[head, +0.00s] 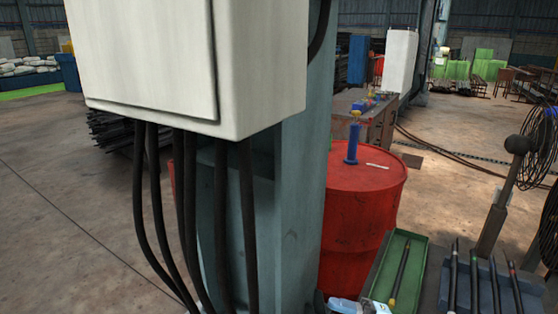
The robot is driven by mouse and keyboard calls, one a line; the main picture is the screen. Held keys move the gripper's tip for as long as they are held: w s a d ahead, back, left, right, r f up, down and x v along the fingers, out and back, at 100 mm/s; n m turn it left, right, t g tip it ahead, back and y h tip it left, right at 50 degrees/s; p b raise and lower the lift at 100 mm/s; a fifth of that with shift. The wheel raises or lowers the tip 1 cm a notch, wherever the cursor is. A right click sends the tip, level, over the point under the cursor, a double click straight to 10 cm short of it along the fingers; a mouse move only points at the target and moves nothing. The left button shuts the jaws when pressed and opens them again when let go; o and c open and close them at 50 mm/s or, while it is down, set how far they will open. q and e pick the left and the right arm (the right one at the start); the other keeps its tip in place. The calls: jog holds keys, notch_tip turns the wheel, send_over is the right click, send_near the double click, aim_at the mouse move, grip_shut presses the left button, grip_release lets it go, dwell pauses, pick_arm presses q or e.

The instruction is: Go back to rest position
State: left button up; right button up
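Neither of my grippers shows in the head view, and no part of my arms can be made out. A red drum (362,215) stands right of centre, partly hidden behind a pillar. A blue object with a yellow top (352,140) stands upright on its lid, beside a small white strip. At the lower right, a green tray (413,262) holds a dark rod (400,272). Beside it, a blue-grey rack (487,288) holds several dark rods. A lever with a black ball knob (519,145) rises behind the rack, tilted.
A pale cabinet (185,60) on a grey-green pillar (303,190) blocks the centre left, with several black cables (247,225) hanging below. A clear and blue item (358,307) is cut off at the bottom edge. Open concrete floor (60,215) lies at left.

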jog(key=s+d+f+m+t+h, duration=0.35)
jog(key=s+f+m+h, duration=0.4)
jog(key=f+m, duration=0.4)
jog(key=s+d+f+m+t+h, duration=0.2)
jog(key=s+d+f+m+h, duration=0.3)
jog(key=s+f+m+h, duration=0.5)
pick_arm(q)
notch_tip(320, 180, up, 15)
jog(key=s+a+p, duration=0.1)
jog(key=p, duration=1.7)
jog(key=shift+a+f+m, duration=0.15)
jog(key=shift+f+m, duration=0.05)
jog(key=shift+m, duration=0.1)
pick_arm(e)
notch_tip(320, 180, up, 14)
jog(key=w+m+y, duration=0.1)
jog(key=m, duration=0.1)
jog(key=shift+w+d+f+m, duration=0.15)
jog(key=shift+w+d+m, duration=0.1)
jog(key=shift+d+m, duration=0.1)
